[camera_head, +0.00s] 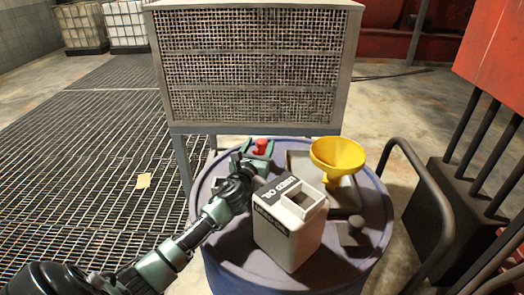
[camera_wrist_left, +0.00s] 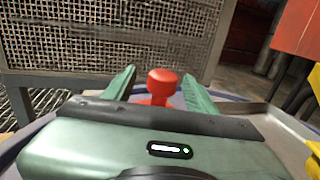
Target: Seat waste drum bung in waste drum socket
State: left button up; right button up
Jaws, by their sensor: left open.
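The red bung (camera_head: 261,146), a knob with a rounded head, stands at the far side of the blue drum's top (camera_head: 222,240). It also shows in the left wrist view (camera_wrist_left: 162,82), upright, with its lower part hidden behind my gripper body. My left gripper (camera_head: 257,157) reaches over the drum from the left. Its two green fingers are open, one on each side of the bung, with gaps visible between them and its head. I cannot make out the drum socket. My right gripper is not in view.
A white used oil container (camera_head: 290,240) stands close to my left gripper on the drum. A yellow funnel (camera_head: 337,155) and a small dark block (camera_head: 351,230) are to its right. A mesh-fronted cabinet (camera_head: 250,70) stands behind; a dark curved rail (camera_head: 437,200) is at the right.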

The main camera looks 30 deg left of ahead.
aim_at(264, 138)
pick_arm(q)
jog(key=x, duration=0.3)
jog(key=p+x, duration=0.1)
jog(key=x, duration=0.1)
jog(key=shift+d+f, duration=0.2)
jog(key=shift+f, duration=0.05)
jog(key=c, duration=0.4)
grip_shut()
